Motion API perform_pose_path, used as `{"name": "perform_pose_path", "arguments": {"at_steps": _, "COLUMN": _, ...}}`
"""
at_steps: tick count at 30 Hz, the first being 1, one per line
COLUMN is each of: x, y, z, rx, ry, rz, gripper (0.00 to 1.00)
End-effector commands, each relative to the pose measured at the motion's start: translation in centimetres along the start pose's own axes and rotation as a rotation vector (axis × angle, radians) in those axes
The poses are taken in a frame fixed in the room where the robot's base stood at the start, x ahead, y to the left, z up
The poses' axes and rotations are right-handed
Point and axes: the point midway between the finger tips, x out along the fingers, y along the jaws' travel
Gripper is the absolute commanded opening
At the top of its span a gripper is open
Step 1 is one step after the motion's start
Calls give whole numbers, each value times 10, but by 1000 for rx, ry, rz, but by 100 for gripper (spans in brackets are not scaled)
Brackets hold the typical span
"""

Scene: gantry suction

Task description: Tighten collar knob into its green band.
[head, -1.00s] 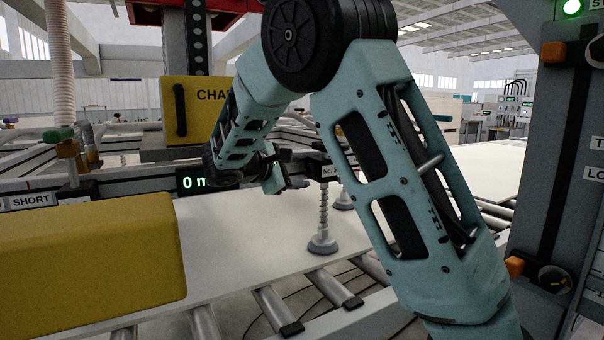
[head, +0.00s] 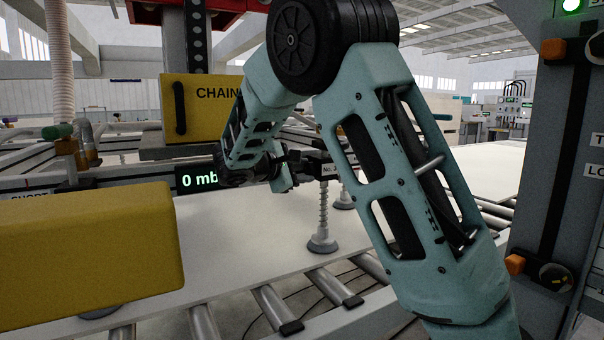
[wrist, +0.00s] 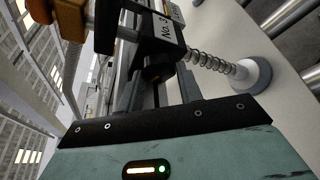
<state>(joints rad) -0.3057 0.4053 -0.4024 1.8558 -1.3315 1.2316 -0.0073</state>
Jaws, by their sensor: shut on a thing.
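The collar knob (wrist: 155,73) is a dark round piece under the "No. 3" label in the wrist view. My gripper (wrist: 156,82) is shut on it, one finger on each side. In the head view my gripper (head: 303,167) is at the dark labelled collar block (head: 326,168), and the knob is hidden there. A small strip with yellow and green (wrist: 175,12) shows at the top of the wrist view, beside the label. I cannot read a pointer against the green band. A spring-stemmed suction cup (wrist: 250,76) is to the right.
The suction cup (head: 322,243) stands over a pale panel (head: 235,245) on rollers (head: 276,308). A yellow block (head: 85,255) is at the left front. A display (head: 198,180) reads 0 mb. A grey post (head: 545,150) stands at right.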

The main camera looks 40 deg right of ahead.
Motion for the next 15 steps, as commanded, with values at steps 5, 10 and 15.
{"name": "perform_pose_path", "arguments": {"at_steps": 5, "x": 1, "y": -7, "z": -5, "rx": 121, "ry": 1, "rz": 50, "gripper": 13}}
{"name": "perform_pose_path", "arguments": {"at_steps": 10, "x": 1, "y": -8, "z": -5, "rx": 235, "ry": 2, "rz": 98, "gripper": 13}}
{"name": "perform_pose_path", "arguments": {"at_steps": 15, "x": 1, "y": -6, "z": -4, "rx": 330, "ry": 1, "rz": 137, "gripper": 13}}
